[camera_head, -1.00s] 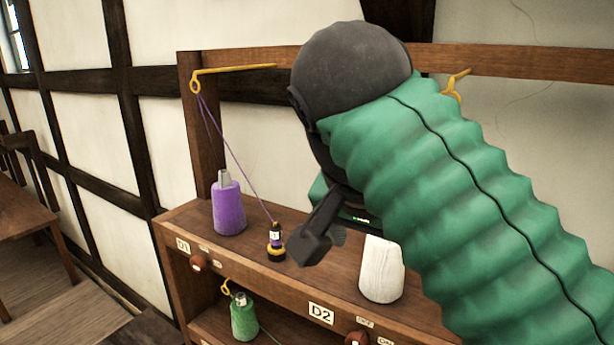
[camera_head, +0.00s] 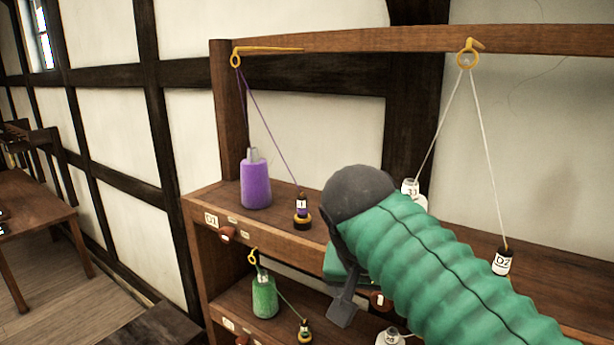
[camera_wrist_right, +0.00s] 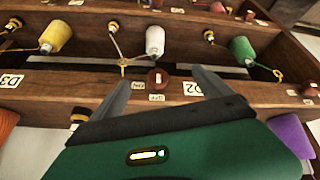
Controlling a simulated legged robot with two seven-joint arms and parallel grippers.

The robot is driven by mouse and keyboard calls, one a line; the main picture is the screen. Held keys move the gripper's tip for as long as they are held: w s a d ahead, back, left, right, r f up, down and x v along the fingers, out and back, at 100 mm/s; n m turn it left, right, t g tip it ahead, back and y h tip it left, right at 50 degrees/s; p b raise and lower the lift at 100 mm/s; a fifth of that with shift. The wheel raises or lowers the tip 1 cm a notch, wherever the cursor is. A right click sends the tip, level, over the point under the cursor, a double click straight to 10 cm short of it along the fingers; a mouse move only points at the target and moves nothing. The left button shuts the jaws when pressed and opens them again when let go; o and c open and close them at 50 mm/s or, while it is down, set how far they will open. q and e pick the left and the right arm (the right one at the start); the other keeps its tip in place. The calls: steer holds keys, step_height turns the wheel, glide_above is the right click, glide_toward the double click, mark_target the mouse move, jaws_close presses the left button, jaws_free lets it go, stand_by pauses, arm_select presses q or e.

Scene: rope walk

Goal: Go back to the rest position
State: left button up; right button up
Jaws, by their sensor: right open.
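My right arm, with a green ribbed sleeve, reaches in from the right in the head view. Its gripper (camera_head: 343,308) hangs in front of the shelf rack, low, near the lower shelf. In the right wrist view the two fingers (camera_wrist_right: 160,78) are apart with nothing between them, facing the shelf front by the D2 label (camera_wrist_right: 192,89). My left gripper is in neither view.
A yellow hook (camera_head: 467,60) carries the white thread. A table (camera_head: 30,205) stands at left.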

step_height(320, 180, down, 28)
steer(key=s+n+g+y+b, duration=0.1)
steer(key=s+n+g+b, duration=0.15)
steer(key=b, duration=0.65)
arm_select(q)
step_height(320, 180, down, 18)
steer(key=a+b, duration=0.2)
steer(key=b, duration=0.5)
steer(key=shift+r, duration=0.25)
arm_select(e)
steer(key=s+d+f, duration=0.2)
steer(key=s+f, duration=0.1)
steer(key=f, duration=0.5)
steer(key=s+d+f+y, duration=0.1)
steer(key=s+f, duration=0.3)
steer(key=f, duration=0.4)
steer(key=s+d+f, duration=0.4)
steer(key=f, duration=0.4)
steer(key=shift+s+f+y, duration=0.25)
steer(key=shift+f+y, duration=0.05)
steer(key=shift+f, duration=0.1)
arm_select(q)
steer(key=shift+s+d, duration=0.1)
arm_select(e)
steer(key=shift+d+n, duration=0.1)
steer(key=shift+n, duration=0.15)
